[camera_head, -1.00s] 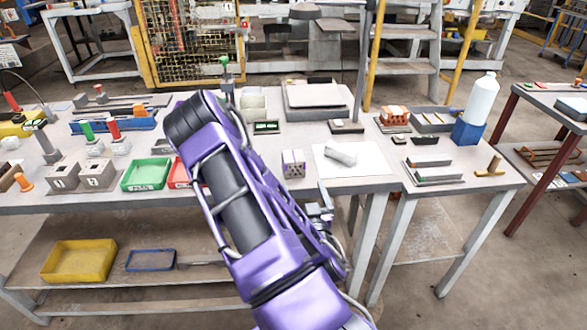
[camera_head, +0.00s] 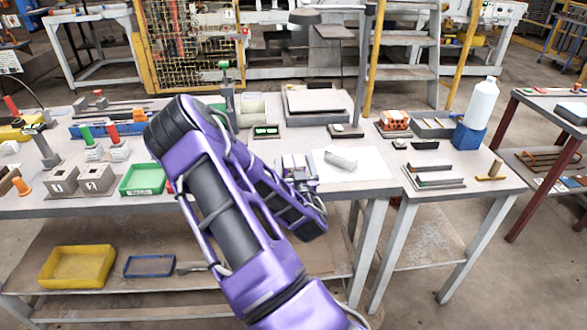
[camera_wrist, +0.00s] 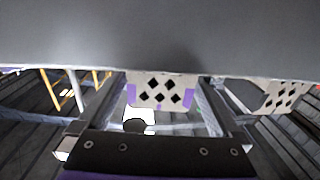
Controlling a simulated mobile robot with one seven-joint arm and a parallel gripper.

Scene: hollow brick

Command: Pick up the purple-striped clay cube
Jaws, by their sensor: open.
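The purple-striped clay cube (camera_wrist: 160,91) shows in the wrist view as a pale face with dark diamond-shaped holes and purple patches at its sides. It appears between the two fingers of my open gripper (camera_wrist: 157,108), with gaps beside it. The grey band above hides its top. In the head view my gripper (camera_head: 300,172) is at the cube's place near the table's front edge and largely covers it. I cannot tell whether a finger touches the cube.
A white sheet (camera_head: 375,165) with a pale block (camera_head: 341,158) lies just right of my gripper. A green tray (camera_head: 143,179) is to the left. A small dark box with a green display (camera_head: 266,132) and a grey platform (camera_head: 318,104) stand behind.

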